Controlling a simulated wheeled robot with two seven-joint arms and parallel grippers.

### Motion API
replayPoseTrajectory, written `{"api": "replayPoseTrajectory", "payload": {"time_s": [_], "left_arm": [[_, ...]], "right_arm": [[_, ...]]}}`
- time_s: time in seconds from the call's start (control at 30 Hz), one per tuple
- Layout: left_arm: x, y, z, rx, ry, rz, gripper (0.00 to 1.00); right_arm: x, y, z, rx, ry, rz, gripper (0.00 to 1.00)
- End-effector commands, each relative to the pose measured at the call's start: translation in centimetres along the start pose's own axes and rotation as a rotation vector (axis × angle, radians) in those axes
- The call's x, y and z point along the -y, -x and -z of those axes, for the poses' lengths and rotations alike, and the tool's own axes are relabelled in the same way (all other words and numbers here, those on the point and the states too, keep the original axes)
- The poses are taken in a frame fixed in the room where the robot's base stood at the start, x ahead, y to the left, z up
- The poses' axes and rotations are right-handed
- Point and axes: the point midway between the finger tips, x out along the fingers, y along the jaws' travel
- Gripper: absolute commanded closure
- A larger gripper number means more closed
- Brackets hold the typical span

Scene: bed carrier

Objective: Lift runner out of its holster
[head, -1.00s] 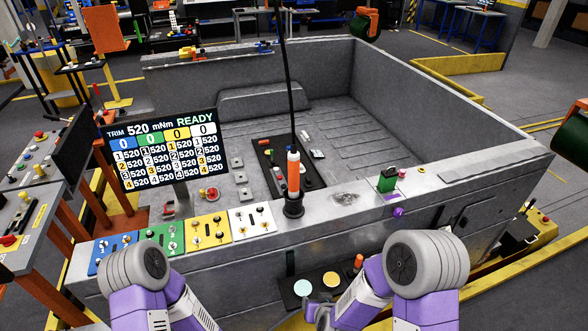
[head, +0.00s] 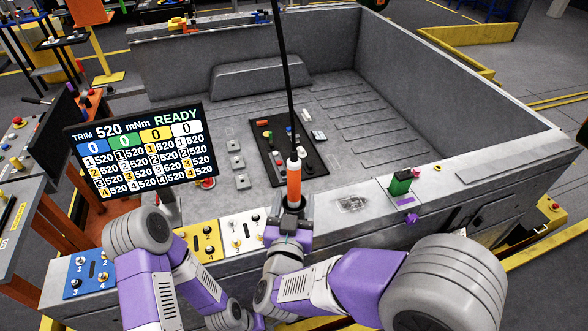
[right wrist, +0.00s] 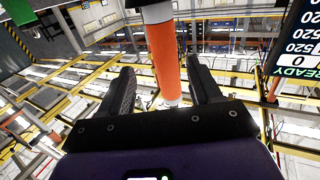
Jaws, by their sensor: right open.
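The runner (head: 294,182) is an orange tool with white bands, standing upright on the bed's front ledge under a black cable. Its lower end and most of the holster are hidden behind my right gripper (head: 291,212). In the right wrist view the runner (right wrist: 162,50) stands between the two dark fingers of my right gripper (right wrist: 157,85). The fingers are open, with a gap visible on each side of the orange body. My left arm shows at the lower left of the head view, but its gripper does not show.
A tilted screen (head: 143,150) stands left of the runner. Blue (head: 92,272), yellow (head: 203,240) and white (head: 242,231) switch panels line the ledge. A green block (head: 400,183) sits to the right. A black tray (head: 268,140) with small parts lies in the bed.

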Motion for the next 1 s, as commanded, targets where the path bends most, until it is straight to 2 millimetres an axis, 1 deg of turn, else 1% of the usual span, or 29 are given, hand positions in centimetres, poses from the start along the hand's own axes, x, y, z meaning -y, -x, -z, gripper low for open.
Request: {"api": "replayPoseTrajectory", "payload": {"time_s": [0.27,0.53,0.63,0.87,1.0], "left_arm": [[0.0,0.1,-0.1,0.002,0.001,0.000,0.57],[0.0,0.1,0.0,0.001,0.001,0.000,0.57],[0.0,0.1,0.0,0.001,0.001,0.000,0.57],[0.0,0.1,0.0,0.001,0.001,0.000,0.57],[0.0,0.1,0.0,0.001,0.000,0.000,0.57]], "right_arm": [[0.2,-2.9,-0.1,0.001,0.000,-0.003,0.37],[0.7,-6.7,-0.1,0.001,0.000,-0.002,0.37],[0.7,-7.4,-0.1,0.001,0.000,-0.001,0.37],[0.8,-7.5,-0.1,0.002,0.000,0.000,0.37],[0.8,-7.4,-0.1,0.002,0.000,0.000,0.58]]}}
